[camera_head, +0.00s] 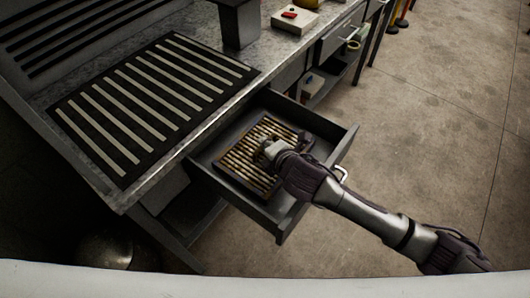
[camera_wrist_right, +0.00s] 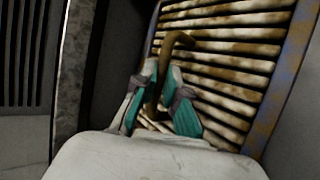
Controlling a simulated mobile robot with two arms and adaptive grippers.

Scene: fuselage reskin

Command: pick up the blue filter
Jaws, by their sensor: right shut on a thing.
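The filter (camera_head: 240,166) lies in the open drawer, with dirty cream and brown slats. In the right wrist view the filter (camera_wrist_right: 225,52) shows a worn, bluish, rust-stained frame along its right side. A brown curved handle (camera_wrist_right: 176,42) stands up from its slats. My right gripper (camera_head: 266,150) reaches down into the drawer over the filter. In the right wrist view its teal-padded fingers (camera_wrist_right: 158,98) are shut on the handle, one on each side. The filter appears to rest on the drawer bottom. My left gripper is not in view.
The drawer (camera_head: 235,199) is pulled out from under the grey workbench (camera_head: 215,100), with a pale handle (camera_head: 342,174) on its front. A slatted dark panel (camera_head: 150,104) lies on the bench top. A dark item sits at the drawer's back right. The floor to the right (camera_head: 430,120) is clear.

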